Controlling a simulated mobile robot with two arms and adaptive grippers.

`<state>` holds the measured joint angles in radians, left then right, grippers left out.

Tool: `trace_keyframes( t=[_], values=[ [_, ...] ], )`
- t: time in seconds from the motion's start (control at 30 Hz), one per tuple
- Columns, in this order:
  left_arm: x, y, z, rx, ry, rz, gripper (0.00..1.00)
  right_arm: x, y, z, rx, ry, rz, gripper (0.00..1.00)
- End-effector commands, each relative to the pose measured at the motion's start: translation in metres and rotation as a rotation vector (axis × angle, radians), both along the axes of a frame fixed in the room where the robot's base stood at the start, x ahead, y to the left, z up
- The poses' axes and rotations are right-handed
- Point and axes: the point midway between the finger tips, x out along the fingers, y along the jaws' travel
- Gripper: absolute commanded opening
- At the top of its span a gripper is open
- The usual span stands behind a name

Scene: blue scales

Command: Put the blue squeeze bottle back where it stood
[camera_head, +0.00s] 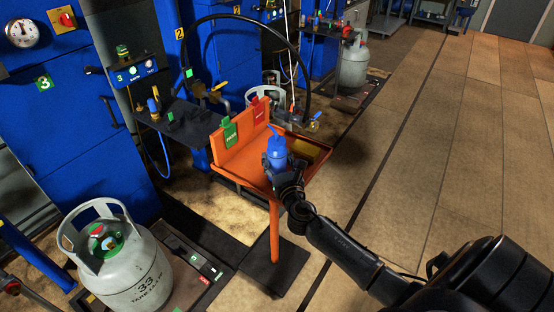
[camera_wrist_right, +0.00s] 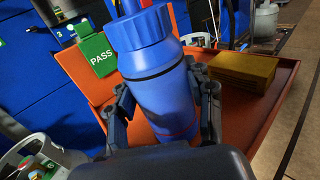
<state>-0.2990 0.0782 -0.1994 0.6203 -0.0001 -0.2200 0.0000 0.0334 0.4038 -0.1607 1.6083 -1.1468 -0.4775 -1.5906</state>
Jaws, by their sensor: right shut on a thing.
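The blue squeeze bottle (camera_head: 277,150) is upright in my right gripper (camera_head: 281,170), over the orange stand's tray (camera_head: 313,172). In the right wrist view the bottle (camera_wrist_right: 160,85) fills the middle, with the dark fingers of my right gripper (camera_wrist_right: 163,105) closed on both its sides. Its lower end is hidden behind the gripper body, so I cannot tell whether it touches the tray. My left gripper is not in view.
A yellow block (camera_wrist_right: 242,72) lies in the tray, right of the bottle. A green PASS tag (camera_wrist_right: 97,54) and a red tag (camera_head: 260,111) hang on the orange back panel. A grey gas cylinder (camera_head: 120,262) stands at lower left. Open floor lies right.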

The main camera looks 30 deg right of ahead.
Motion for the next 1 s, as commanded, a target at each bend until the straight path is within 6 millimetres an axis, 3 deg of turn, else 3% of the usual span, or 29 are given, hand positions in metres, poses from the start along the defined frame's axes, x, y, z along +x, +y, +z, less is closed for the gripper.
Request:
trace_keyframes(
  t=[0.07,0.1,0.2,0.6,1.0],
  values=[
    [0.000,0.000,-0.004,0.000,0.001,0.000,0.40,0.000,0.000,-0.003,-0.002,-0.002,0.000,0.09],
    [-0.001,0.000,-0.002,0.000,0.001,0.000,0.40,0.000,0.000,-0.003,-0.001,0.000,0.000,0.60],
    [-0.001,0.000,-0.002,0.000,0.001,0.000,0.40,0.000,0.000,-0.002,-0.001,0.001,0.000,0.75],
    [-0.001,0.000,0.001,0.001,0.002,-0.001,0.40,-0.003,0.001,0.001,0.000,0.002,0.001,0.75],
    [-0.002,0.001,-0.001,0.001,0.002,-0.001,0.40,-0.079,0.026,-0.001,0.000,0.002,0.003,0.75]
  ],
)
